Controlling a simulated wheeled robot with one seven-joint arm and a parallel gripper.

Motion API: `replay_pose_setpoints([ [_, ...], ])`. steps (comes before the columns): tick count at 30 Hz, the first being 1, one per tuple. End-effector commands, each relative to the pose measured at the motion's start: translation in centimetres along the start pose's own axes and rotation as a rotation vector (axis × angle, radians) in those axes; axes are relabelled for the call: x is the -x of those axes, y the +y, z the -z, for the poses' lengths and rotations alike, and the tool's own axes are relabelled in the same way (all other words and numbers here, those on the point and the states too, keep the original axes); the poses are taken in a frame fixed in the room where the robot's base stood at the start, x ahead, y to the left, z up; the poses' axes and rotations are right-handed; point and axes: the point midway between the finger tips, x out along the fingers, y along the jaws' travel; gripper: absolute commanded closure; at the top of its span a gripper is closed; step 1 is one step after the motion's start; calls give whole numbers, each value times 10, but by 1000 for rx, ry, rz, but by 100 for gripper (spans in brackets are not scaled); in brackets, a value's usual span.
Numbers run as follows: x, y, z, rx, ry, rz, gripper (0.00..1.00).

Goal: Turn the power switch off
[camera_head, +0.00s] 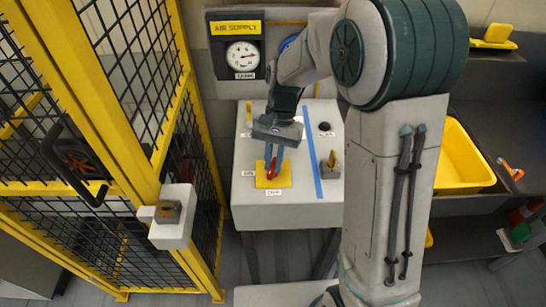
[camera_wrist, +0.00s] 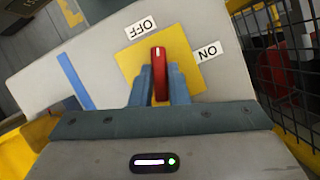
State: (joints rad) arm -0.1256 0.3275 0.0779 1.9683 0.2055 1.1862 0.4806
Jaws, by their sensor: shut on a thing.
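The power switch is a red handle (camera_wrist: 160,75) on a yellow square plate (camera_wrist: 190,75). In the wrist view, the OFF label (camera_wrist: 141,29) is beyond the plate's top-left edge and the ON label (camera_wrist: 207,51) is at its right. The handle's white-marked end points up the picture, closer to OFF than to ON. My gripper (camera_wrist: 160,72) is shut on the handle, with a blue finger on each side. In the head view, the red handle (camera_head: 272,173) shows below my fingers on the plate (camera_head: 262,181).
The switch is on a pale box with a blue stripe (camera_head: 313,160) and another knob (camera_head: 330,167) to the right. A yellow-framed mesh fence (camera_head: 205,150) stands close on the left, with a grey box (camera_head: 178,200). An air supply gauge (camera_head: 242,56) is behind.

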Motion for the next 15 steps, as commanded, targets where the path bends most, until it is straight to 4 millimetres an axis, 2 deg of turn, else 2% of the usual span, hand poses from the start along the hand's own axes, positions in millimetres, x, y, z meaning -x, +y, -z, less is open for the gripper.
replay_pose_setpoints([
  [6, 2, -2, 0, 158, 3, -64, 100],
  [15, 2, -3, 0, 295, 5, -121, 100],
])
